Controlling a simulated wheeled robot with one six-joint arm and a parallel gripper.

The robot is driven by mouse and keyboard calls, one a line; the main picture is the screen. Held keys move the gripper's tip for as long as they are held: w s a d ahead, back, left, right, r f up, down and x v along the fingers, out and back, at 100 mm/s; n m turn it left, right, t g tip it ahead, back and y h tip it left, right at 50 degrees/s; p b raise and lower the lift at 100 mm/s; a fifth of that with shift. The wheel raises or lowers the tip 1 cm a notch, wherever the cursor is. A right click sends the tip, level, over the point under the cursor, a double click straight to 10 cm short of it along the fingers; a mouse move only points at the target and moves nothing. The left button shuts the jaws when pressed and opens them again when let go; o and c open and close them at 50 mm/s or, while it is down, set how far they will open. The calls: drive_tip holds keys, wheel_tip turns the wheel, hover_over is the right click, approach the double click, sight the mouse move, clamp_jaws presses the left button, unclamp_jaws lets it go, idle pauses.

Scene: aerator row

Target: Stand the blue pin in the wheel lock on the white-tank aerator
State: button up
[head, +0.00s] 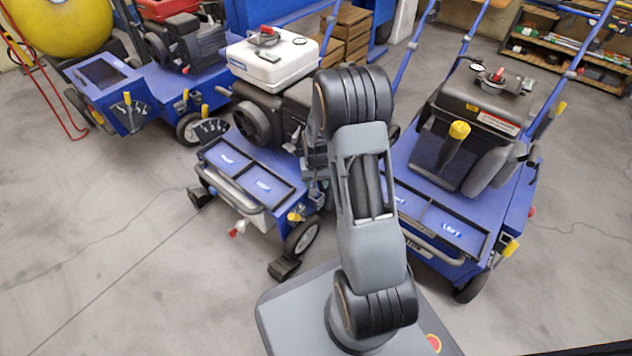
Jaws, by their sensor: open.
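The white-tank aerator (232,205) stands at centre left, a blue machine with a white tank (272,60) on top. Its front has a black tray with two compartments (250,178) bearing small blue labels. A black-tyred wheel (303,236) shows at its front right, with a yellow part (295,217) beside it and a dark block (284,268) on the floor near it. I cannot tell which part is the wheel lock. I cannot make out the blue pin. My arm rises in front of the aerator's right side. My gripper is hidden behind it.
A second blue aerator (515,190) with a dark grey top stands close on the right. Another blue machine (150,95) stands at back left near a yellow tank (62,25). A stocked shelf (570,55) is at back right. Grey floor (110,260) is open at front left.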

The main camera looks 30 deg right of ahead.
wheel_tip(320, 180, up, 14)
drive_tip(key=p, duration=0.6)
drive_tip(key=s+a+r+n+t+p, duration=0.1)
drive_tip(key=s+a+r+p, duration=0.2)
drive_tip(key=r+p, duration=0.9)
drive_tip(key=s+a+r+n+t+p, duration=0.1)
drive_tip(key=s+a+r+p, duration=0.2)
drive_tip(key=r, duration=2)
drive_tip(key=s+a+r+n+t+p, duration=0.1)
drive_tip(key=s+a+r+n+p, duration=0.1)
drive_tip(key=s+r+p, duration=0.8)
wheel_tip(320, 180, up, 7)
drive_tip(key=a+p, duration=0.1)
drive_tip(key=p, duration=1)
drive_tip(key=shift+a+r+t, duration=0.15)
drive_tip(key=shift+a+t, duration=0.15)
drive_tip(key=shift+a, duration=0.1)
drive_tip(key=shift+s, duration=0.1)
